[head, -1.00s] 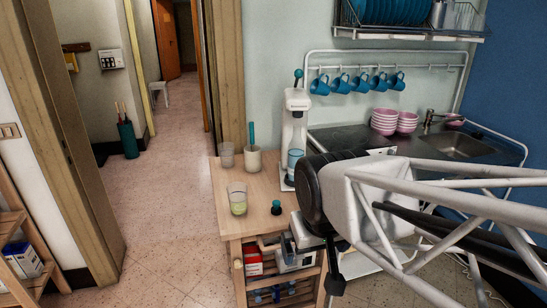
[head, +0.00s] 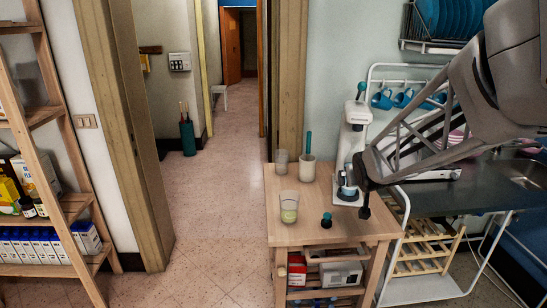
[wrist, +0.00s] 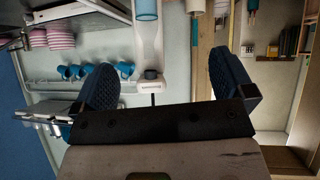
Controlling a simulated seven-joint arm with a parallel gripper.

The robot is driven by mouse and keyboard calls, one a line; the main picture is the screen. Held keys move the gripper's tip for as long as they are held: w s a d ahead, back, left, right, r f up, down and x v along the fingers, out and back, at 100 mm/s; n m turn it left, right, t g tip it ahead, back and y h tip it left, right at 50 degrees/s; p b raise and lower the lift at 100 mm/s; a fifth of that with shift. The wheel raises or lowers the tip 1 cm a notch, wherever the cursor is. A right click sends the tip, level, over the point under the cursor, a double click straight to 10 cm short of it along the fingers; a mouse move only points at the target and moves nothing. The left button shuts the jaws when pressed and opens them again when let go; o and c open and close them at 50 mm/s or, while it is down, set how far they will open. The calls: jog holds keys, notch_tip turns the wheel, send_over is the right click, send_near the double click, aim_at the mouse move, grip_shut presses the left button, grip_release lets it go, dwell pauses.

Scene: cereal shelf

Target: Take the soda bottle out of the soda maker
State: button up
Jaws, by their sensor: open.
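The white soda maker (head: 355,135) stands upright on the wooden cart, near the wall. A blue soda bottle (head: 347,190) shows low at its front, partly hidden by my arm. In the wrist view, which is upside down, the soda maker (wrist: 150,45) is seen between my fingers, with the blue bottle (wrist: 146,9) cut off by the top edge. My gripper (wrist: 165,74) is open, with its two dark fingers wide apart and nothing between them. In the head view my arm comes in from the right, its dark end close to the bottle; contact cannot be told.
The wooden cart top (head: 300,232) also holds a greenish glass (head: 289,206), a clear glass (head: 281,162), a white cup (head: 307,170) and a small dark-topped object (head: 326,219). A dark counter (head: 450,195) lies right; a stocked shelf (head: 62,115) stands left.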

jog(key=w+d+f+t+y, duration=0.1)
jog(key=w+d+f+t, duration=0.1)
jog(key=w, duration=0.5)
jog(key=w+d+f+n+t+y, duration=0.1)
jog(key=w+d+f+t+y, duration=0.1)
jog(key=w+d+f, duration=0.3)
jog(key=w+d+f+n+t+y, duration=0.1)
jog(key=w+d+f+t, duration=0.2)
jog(key=w+f, duration=0.3)
jog(key=shift+w+d+f, duration=0.35)
jog(key=shift+w+f, duration=0.05)
jog(key=shift+w, duration=1.5)
jog(key=shift+w+a, duration=0.25)
jog(key=shift+w, duration=1.05)
jog(key=shift+w+a+r, duration=0.1)
jog(key=shift+w+a, duration=0.15)
jog(key=shift+w, duration=1.05)
jog(key=shift+w+a, duration=0.2)
jog(key=shift+w, duration=1.05)
jog(key=c, duration=1.1)
